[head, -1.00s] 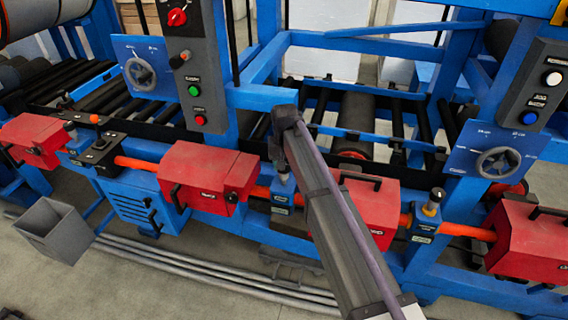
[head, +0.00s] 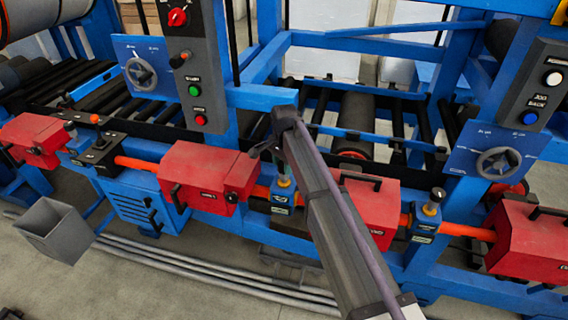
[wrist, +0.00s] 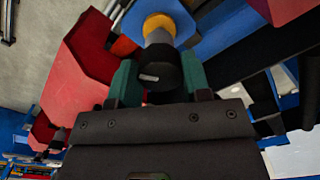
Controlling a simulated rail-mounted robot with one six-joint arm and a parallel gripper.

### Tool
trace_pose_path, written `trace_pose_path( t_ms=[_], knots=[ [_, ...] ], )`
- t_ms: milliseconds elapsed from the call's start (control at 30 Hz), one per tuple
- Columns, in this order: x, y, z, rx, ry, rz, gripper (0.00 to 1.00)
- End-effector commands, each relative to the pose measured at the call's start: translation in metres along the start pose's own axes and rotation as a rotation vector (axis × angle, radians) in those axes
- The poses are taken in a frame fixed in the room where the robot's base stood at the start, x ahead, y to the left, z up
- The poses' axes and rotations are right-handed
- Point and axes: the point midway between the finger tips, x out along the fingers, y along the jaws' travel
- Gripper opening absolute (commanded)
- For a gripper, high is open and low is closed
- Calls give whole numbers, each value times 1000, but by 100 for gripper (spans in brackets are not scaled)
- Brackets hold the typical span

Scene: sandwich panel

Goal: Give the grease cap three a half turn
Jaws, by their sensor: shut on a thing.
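A black grease cap (wrist: 165,72) with a short white mark sits on a grey stem in the wrist view. A yellow ring and a blue block (wrist: 190,20) lie beyond it. My gripper (wrist: 159,78) has its two green fingers on either side of the cap and is shut on it. In the head view my gripper (head: 268,152) is at the blue post (head: 281,198) between two red guards; my arm partly hides that post, and the cap is hard to make out. I cannot read a number on it.
Red guards (head: 207,178) and (head: 372,215) stand to either side. Another capped post (head: 429,211) is to the right. A handwheel panel (head: 494,150) and blue frame beams surround the spot. A grey bin (head: 55,230) stands at lower left; the floor in front holds long pipes.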

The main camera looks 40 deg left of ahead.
Motion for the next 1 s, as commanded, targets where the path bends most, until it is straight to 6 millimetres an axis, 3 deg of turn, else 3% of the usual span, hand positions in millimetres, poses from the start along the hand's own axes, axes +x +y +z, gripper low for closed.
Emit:
trace_pose_path(
  t_ms=[500,1000],
  knots=[
    [0,0,0,401,6,1,20],
    [0,0,0,507,7,1,20]
  ],
)
